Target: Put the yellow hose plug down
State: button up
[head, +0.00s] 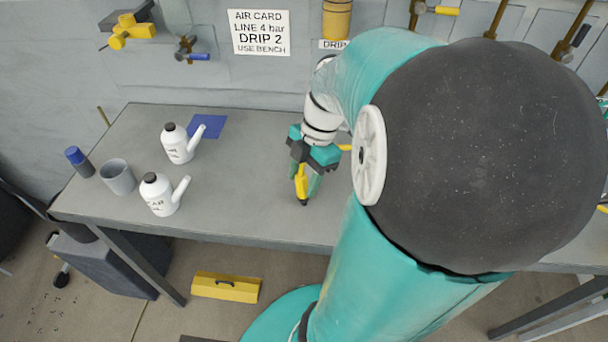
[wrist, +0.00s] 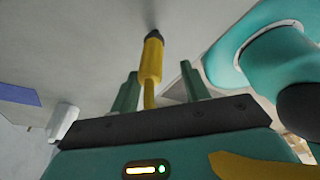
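The yellow hose plug (head: 301,182) is in front of my gripper (head: 305,176) in the head view, its dark tip pointing down over the bench (head: 245,205). In the wrist view the plug (wrist: 151,64) stands out past the two green fingers of my gripper (wrist: 159,82), dark tip farthest away. Its thin yellow stem runs between the fingers, with a gap visible on both sides, wider on the right. The fingers are apart and I see neither one pressed on the plug. I cannot tell whether the tip touches the bench. The gripper body hides the stem's lower end.
On the bench's left are two white spouted bottles (head: 177,143) (head: 160,194), a grey cup (head: 118,177), a blue-capped bottle (head: 79,161) and a blue sheet (head: 207,126). Bare bench lies between them and my gripper. A yellow box (head: 226,288) is on the floor.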

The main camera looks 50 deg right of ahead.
jog(key=shift+r, duration=0.1)
jog(key=v, duration=1.2)
jog(key=w+a+m+t+h, duration=0.1)
jog(key=a+m+t, duration=0.1)
jog(key=a+m, duration=0.6)
jog(key=a+f+m+t+h, duration=0.1)
jog(key=a+m+t+h, duration=0.1)
jog(key=a+m, duration=0.6)
jog(key=a+t, duration=0.1)
jog(key=a, duration=0.5)
jog(key=shift+w+m, duration=0.3)
jog(key=shift+w, duration=0.1)
jog(key=shift+a, duration=0.1)
